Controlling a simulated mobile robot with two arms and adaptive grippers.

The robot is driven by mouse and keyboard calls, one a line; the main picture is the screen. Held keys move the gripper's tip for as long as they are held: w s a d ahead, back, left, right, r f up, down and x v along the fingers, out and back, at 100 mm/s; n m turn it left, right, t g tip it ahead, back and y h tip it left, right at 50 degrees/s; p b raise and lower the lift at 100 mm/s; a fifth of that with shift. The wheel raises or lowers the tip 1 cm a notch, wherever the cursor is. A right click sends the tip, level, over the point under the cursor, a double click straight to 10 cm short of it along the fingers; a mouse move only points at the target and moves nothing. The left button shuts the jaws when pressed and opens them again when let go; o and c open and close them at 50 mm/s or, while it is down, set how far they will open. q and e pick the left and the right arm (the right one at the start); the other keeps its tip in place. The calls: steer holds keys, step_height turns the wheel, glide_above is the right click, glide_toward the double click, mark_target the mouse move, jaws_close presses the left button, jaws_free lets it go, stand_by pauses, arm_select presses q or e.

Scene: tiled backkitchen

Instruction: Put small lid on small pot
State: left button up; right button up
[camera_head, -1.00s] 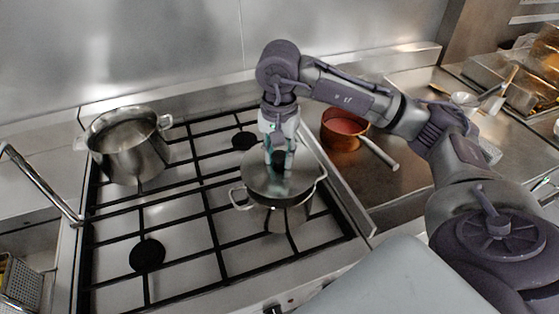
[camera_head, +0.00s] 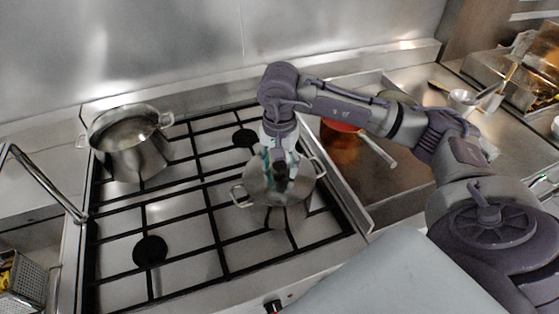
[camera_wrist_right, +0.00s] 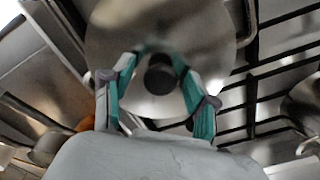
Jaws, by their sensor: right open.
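The small steel pot (camera_head: 287,214) stands on the right part of the stove, with a loop handle on each side. The small lid (camera_head: 262,186) is a round steel disc with a dark knob and lies over the pot's mouth. I cannot tell whether it sits flush all round. My right gripper (camera_head: 279,172) points down over the lid. In the right wrist view its teal-padded fingers (camera_wrist_right: 158,95) are open on both sides of the knob (camera_wrist_right: 160,76), with gaps beside it. The lid (camera_wrist_right: 120,30) fills the top there. My left gripper is out of view.
A larger open steel pot (camera_head: 140,158) stands at the back left of the stove. A copper pan (camera_head: 342,147) with a long handle is right of the stove, partly behind my right arm. A faucet (camera_head: 45,185) is at the left. The front left grate is clear.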

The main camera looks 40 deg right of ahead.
mark_target(279, 165)
steer(key=shift+r, duration=0.15)
step_height(279, 165, up, 6)
steer(key=b, duration=0.2)
steer(key=shift+w+b, duration=0.1)
steer(key=shift+b, duration=0.25)
step_height(279, 165, up, 6)
steer(key=shift+f, duration=0.15)
